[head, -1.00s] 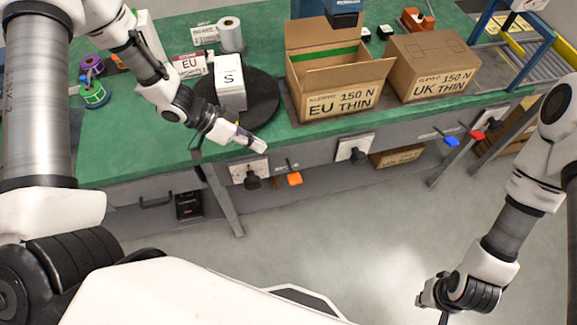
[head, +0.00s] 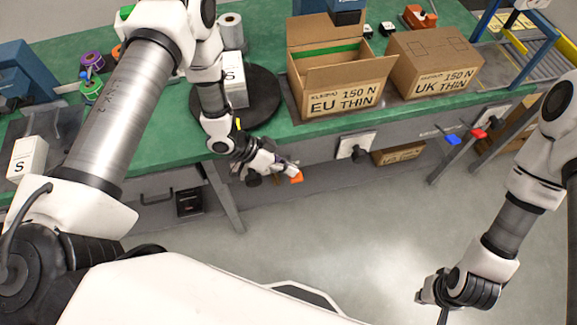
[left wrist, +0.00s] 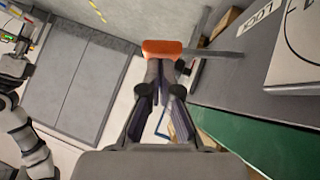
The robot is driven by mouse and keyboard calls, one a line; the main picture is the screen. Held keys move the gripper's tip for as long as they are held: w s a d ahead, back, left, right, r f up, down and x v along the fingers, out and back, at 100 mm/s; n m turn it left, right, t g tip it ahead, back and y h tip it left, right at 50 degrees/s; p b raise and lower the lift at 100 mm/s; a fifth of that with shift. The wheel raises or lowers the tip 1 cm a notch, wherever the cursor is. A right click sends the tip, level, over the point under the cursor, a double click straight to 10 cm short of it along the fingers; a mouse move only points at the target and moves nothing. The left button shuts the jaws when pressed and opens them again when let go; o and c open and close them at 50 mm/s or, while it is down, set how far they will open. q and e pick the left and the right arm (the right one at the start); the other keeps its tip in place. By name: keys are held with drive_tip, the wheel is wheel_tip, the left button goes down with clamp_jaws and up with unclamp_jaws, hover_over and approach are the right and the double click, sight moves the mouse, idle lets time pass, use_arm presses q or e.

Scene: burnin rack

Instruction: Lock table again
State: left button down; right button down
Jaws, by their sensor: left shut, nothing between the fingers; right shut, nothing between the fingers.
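The orange-tipped lever (head: 297,178) sticks out from the front of the green-topped table (head: 160,160), below its edge. My left gripper (head: 288,170) is shut and empty, its fingertips right at the orange end. In the left wrist view the orange grip (left wrist: 163,47) lies across just beyond the fingertips (left wrist: 165,66); I cannot tell if they touch. Its dark bar runs right toward a grey panel (left wrist: 235,85) with a "LOCK" label (left wrist: 262,14). My right gripper (head: 442,312) is shut and empty over the floor at lower right, only partly visible.
A blue lever (head: 453,140) and a red lever (head: 478,134) stick out further right. The EU THIN carton (head: 345,98) and UK THIN carton (head: 435,68) stand on the table. A black turntable (head: 262,98) holds a white box (head: 236,92). The floor in front (head: 340,235) is clear.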

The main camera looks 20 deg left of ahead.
sight(290, 178)
use_arm(q)
drive_tip(key=shift+f, duration=0.1)
idle(0.3)
drive_tip(key=shift+s+d+f+m+t+y+b, duration=0.25)
drive_tip(key=shift+s+f+m+t+y+b, duration=0.1)
drive_tip(key=shift+f+t+b, duration=0.25)
drive_tip(key=shift+s+d+f+m+t+y+b, duration=0.25)
drive_tip(key=shift+s+f+t+y+b, duration=0.2)
drive_tip(key=shift+f, duration=0.2)
drive_tip(key=shift+f+b, duration=0.45)
drive_tip(key=shift+f, duration=0.1)
drive_tip(key=shift+r, duration=0.25)
drive_tip(key=shift+r+p, duration=0.7)
drive_tip(key=shift+p, duration=0.05)
